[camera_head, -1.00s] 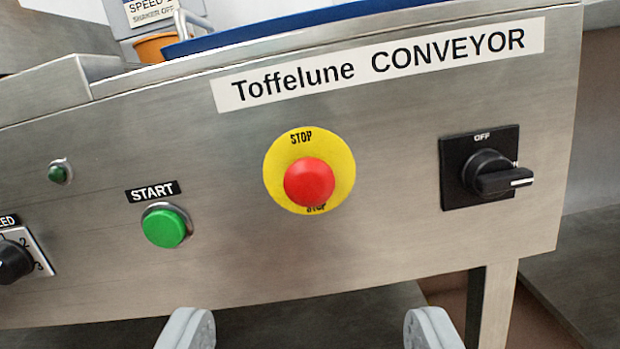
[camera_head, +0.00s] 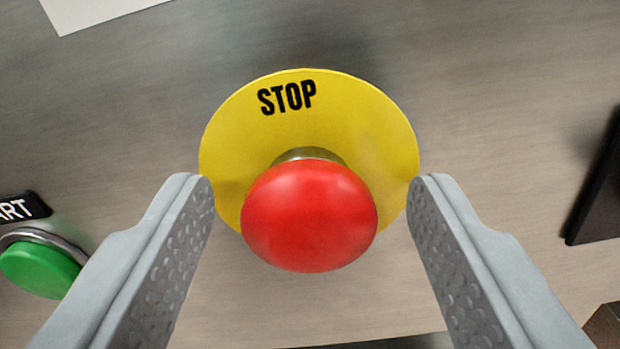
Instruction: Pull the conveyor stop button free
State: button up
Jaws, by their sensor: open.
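The conveyor stop button (camera_head: 309,216) is a red mushroom head on a short metal collar. It stands out from a round yellow plate (camera_head: 370,125) marked STOP, in the middle of the view. My gripper (camera_head: 312,185) is open, with one grey finger on each side of the red head. There is a visible gap between each finger and the head, and the jaws hold nothing. The fingertips overlap the left and right edges of the yellow plate in the picture; I cannot tell if they touch it. The lower part of the plate is hidden behind the red head.
The brushed metal panel (camera_head: 480,80) fills the background. A green START button (camera_head: 40,268) sits at lower left, close to my left finger. The edge of the black switch plate (camera_head: 598,190) shows at right. A white label corner (camera_head: 95,10) is at top left.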

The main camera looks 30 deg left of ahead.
grip_shut()
jog(key=shift+s+d, duration=0.1)
jog(key=shift+s, duration=0.3)
grip_release()
jog(key=v, duration=1.7)
jog(key=shift+s, duration=0.25)
